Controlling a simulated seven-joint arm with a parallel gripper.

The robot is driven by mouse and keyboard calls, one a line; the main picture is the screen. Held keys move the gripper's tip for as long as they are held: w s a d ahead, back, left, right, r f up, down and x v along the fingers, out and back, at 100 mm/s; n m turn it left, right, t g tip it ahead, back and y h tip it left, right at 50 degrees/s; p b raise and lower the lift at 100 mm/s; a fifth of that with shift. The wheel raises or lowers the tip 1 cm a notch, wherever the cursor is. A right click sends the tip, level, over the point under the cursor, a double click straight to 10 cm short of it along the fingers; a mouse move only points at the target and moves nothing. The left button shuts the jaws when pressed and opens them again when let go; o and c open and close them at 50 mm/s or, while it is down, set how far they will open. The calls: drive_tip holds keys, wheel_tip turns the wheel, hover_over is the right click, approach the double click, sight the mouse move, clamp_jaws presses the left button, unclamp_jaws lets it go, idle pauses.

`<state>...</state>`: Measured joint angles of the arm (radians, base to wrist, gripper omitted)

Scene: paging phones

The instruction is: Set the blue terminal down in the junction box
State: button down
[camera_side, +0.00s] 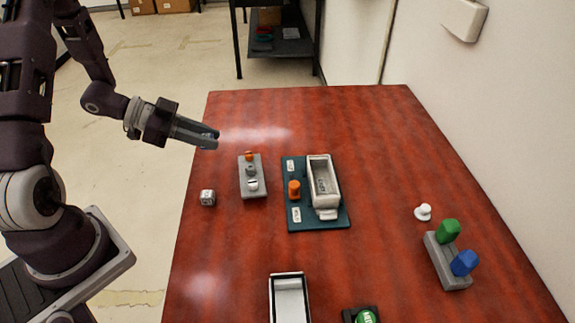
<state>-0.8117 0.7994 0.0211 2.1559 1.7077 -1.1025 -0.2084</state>
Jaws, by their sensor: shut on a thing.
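My gripper (207,138) is at the left, in the air above the table's far left edge. It is shut on a small, dark bluish piece, mostly hidden by the fingers; I cannot tell for sure that it is the blue terminal. A blue peg (465,263) stands in a grey block at the right, beside a green peg (447,231). An open whitish box (334,181) sits on a teal board (299,222), right of my gripper and nearer the camera; it may be the junction box. A white-rimmed tray (290,276) stands at the front.
A grey block (245,184) with small orange, grey and white pieces lies between my gripper and the teal board. An orange knob (294,190) stands on the board. A die (207,197), a white knob (423,211) and a green button (367,316) are on the table. The far right is clear.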

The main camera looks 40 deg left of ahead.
drive_tip(key=w+d+r+n+t+y, duration=0.1)
drive_tip(key=w+d+r+n+y, duration=0.15)
drive_tip(key=w, duration=0.65)
drive_tip(key=w+d+r+n+t+y, duration=0.1)
drive_tip(key=w+d+n+y, duration=0.25)
drive_tip(key=w, duration=0.55)
drive_tip(key=w+d+r+n+t+y, duration=0.2)
drive_tip(key=w+d+n, duration=0.15)
drive_tip(key=w, duration=0.55)
drive_tip(key=n+g+y, duration=0.4)
drive_tip(key=n+y, duration=0.5)
hover_over(321, 186)
drive_tip(key=shift+m, duration=0.25)
drive_tip(key=shift+f, duration=4.8)
drive_tip(key=shift+f, duration=0.55)
drive_tip(key=shift+f, duration=0.15)
